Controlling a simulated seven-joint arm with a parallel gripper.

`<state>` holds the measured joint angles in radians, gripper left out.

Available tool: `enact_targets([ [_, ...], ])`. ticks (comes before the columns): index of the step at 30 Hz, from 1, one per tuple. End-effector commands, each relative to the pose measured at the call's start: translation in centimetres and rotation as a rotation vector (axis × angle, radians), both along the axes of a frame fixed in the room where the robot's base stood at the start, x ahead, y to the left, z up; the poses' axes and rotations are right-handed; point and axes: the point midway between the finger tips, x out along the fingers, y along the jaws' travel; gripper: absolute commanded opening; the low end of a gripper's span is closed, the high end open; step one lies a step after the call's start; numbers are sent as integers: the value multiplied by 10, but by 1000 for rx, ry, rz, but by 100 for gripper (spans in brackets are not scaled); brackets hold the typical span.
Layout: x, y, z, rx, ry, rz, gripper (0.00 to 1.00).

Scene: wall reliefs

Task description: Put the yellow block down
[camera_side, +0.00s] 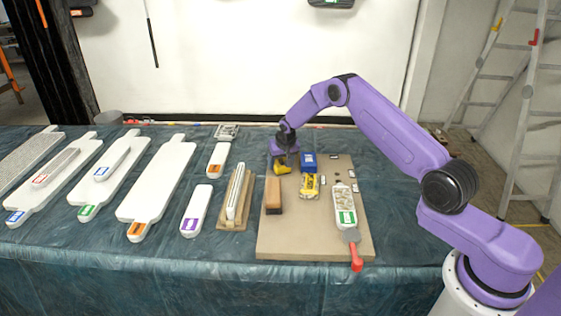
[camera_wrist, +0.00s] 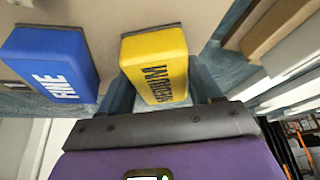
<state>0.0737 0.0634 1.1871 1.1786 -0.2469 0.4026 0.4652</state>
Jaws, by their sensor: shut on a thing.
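The yellow block (camera_side: 282,169) is at the back left of the tan board (camera_side: 327,235). It looks slightly tilted in the side view, and I cannot tell whether it touches the board. In the wrist view the yellow block (camera_wrist: 154,58) shows the word MEDIUM and sits between the fingers. My gripper (camera_side: 285,157) points down over it and is shut on it. The fingertips are mostly hidden in the side view.
A blue block marked FINE (camera_wrist: 48,62) stands close beside the yellow one; it also shows in the side view (camera_side: 309,162). A brown-topped block (camera_side: 273,196), a yellow tool (camera_side: 309,187) and a green-labelled white container (camera_side: 344,208) are nearer the front. A red-handled tool (camera_side: 356,255) overhangs the board's front edge.

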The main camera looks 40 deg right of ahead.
Motion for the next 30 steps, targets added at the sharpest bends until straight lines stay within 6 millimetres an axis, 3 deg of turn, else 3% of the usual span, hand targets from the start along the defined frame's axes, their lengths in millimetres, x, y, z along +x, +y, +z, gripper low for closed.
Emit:
enact_targets([
  [6,0,0,-2,0,0,0,39],
  [7,0,0,-3,0,0,0,67],
  [9,0,0,-2,0,0,0,89],
  [20,0,0,1,0,0,-1,89],
  [30,-14,6,40,0,-2,0,89],
])
